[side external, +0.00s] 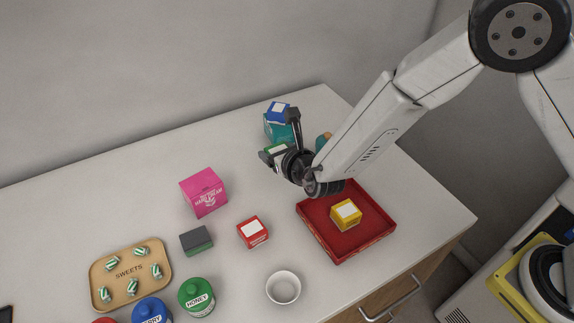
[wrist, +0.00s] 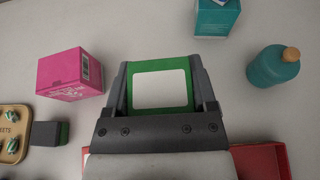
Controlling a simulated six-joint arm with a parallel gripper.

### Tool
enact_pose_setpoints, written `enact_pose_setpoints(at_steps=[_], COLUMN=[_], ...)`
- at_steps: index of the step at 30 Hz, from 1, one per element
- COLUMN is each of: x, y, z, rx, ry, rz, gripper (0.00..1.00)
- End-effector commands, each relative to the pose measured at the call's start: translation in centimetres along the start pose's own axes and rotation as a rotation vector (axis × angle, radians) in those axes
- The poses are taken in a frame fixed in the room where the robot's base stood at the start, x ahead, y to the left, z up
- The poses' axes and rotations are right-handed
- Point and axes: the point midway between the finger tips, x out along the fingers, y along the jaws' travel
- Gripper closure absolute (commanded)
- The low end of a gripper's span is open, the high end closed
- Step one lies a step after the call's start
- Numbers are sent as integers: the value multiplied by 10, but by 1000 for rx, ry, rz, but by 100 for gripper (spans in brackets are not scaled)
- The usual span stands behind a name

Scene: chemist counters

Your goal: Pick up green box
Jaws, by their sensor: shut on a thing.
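The green box (wrist: 160,90) with a white label sits between the two fingers of my gripper (wrist: 160,85) in the wrist view. In the side view only a small part of the green box (side external: 278,149) shows, as the gripper (side external: 280,157) hides the rest. My gripper is shut on it, at the back of the counter in front of a teal box. I cannot tell how high the box is above the counter.
A teal box (side external: 276,130) carries a blue box (side external: 278,112). A teal bottle (wrist: 272,68) stands right. A red tray (side external: 381,236) holds a yellow box (side external: 346,215). A pink box (side external: 204,192), red box (side external: 252,231) and white cup (side external: 283,287) stand nearer. The back left counter is clear.

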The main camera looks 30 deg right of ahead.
Motion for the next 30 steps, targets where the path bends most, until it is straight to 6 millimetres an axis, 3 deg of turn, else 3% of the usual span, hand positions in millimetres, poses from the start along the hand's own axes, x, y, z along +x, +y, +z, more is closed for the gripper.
enact_pose_setpoints(at_steps=[6,12,30], x=[-32,-50,-59], y=[-9,-15,-18], z=[2,3,3], rx=[-1,0,0], ry=[-1,-1,-1], rz=[2,1,0], gripper=[88,88,88])
